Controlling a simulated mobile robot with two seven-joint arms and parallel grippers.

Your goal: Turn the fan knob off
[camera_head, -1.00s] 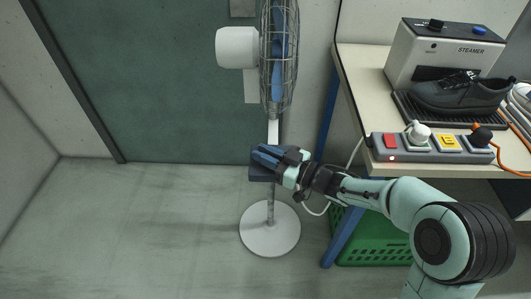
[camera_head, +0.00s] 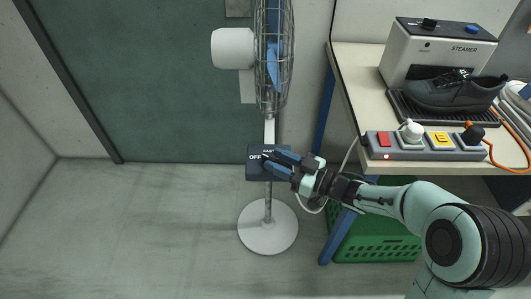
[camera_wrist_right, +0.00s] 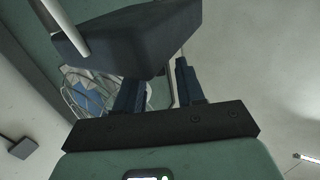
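The standing fan (camera_head: 269,131) has a dark control box (camera_head: 252,172) on its pole, with "OFF" lettered at its upper left and another label, partly covered, at the top. My right gripper (camera_head: 273,162) is in front of the box's right part, its blue fingers pointing left. I cannot make out the knob clearly; the fingers cover that part. In the right wrist view the box (camera_wrist_right: 135,40) is just beyond the fingertips (camera_wrist_right: 158,82). The two fingers stand apart with nothing visible between them. I cannot tell whether they touch the box. My left gripper is not in view.
A table (camera_head: 356,70) at the right holds a steamer (camera_head: 432,55), a dark shoe (camera_head: 450,92) and a power strip (camera_head: 380,154) with plugs. A green crate (camera_head: 375,247) sits below. The fan's round base (camera_head: 267,238) is on the floor. Floor to the left is clear.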

